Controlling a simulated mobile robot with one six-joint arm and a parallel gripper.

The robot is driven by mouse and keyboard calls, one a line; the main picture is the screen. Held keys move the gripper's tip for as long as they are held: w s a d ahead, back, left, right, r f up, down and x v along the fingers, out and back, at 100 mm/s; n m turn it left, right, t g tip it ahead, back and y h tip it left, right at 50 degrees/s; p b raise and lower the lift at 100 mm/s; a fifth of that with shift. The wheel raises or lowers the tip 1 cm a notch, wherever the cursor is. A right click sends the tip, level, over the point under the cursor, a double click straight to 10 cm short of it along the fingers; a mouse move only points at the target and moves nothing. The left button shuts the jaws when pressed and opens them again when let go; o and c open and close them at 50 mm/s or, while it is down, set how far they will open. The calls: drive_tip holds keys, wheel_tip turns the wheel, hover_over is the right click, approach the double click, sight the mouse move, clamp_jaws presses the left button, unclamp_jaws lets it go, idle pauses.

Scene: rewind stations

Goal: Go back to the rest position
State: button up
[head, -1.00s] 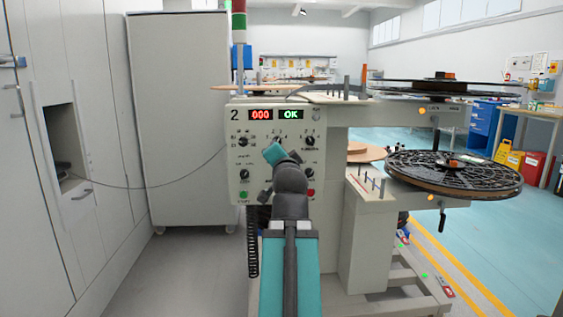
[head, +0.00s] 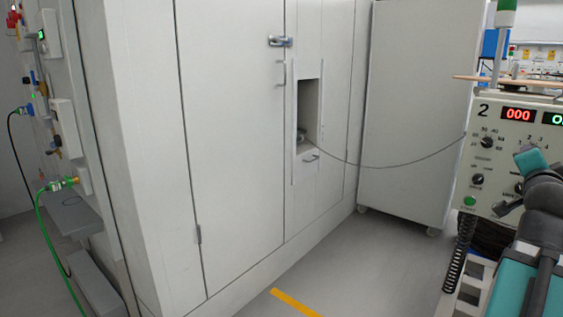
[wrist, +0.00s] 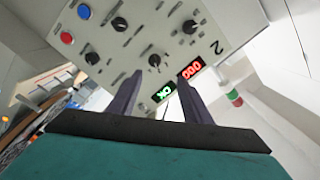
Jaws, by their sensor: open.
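My gripper (wrist: 159,76) is open in the wrist view, with nothing between its two dark fingers. It points at the control panel (wrist: 128,45) of rewind station 2, which appears turned nearly upside down there. The red display (wrist: 190,70) reads 000 and the green display (wrist: 162,92) reads OK, close to the fingertips in the picture. I cannot tell the exact gap to the panel. In the head view my teal and black arm is at the right edge, in front of the panel (head: 497,150); the fingers are not clear there.
A tall light cabinet (head: 235,130) fills the middle of the head view, with a cable (head: 385,165) running from its niche (head: 307,115) to the station. A grey cabinet (head: 410,110) stands behind. Green hoses and fittings (head: 62,184) are at left.

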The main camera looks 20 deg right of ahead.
drive_tip(key=w+a+f+n+y+p, duration=0.25)
drive_tip(key=w+a+f+p, duration=0.3)
drive_tip(key=w+f, duration=0.4)
drive_tip(key=w+a+f+n+y+p, duration=0.1)
drive_tip(key=w+a+f+y+p, duration=0.45)
drive_tip(key=w, duration=0.75)
drive_tip(key=w+a+f+n+g+y+p, duration=0.35)
drive_tip(key=a+f+p, duration=0.45)
drive_tip(key=a+f, duration=1.25)
drive_tip(key=s+a+f+n+g+y+p, duration=0.2)
drive_tip(key=s+a+f+n+g+p, duration=0.15)
drive_tip(key=s+a+f, duration=0.55)
drive_tip(key=s+a+f+n+g+y+p, duration=0.1)
drive_tip(key=s+a+f+n+g+p, duration=0.15)
drive_tip(key=s+a+f+p, duration=0.65)
drive_tip(key=s+a+f+n+g, duration=0.1)
drive_tip(key=s+a+n+g, duration=0.2)
drive_tip(key=s, duration=0.7)
drive_tip(key=s+a+f+n+g, duration=0.2)
drive_tip(key=s+a+n+g, duration=0.1)
drive_tip(key=s, duration=0.6)
drive_tip(key=shift+s+a+f+n+g, duration=0.15)
drive_tip(key=shift+s+a+n+g, duration=0.25)
drive_tip(key=shift+a+n, duration=0.55)
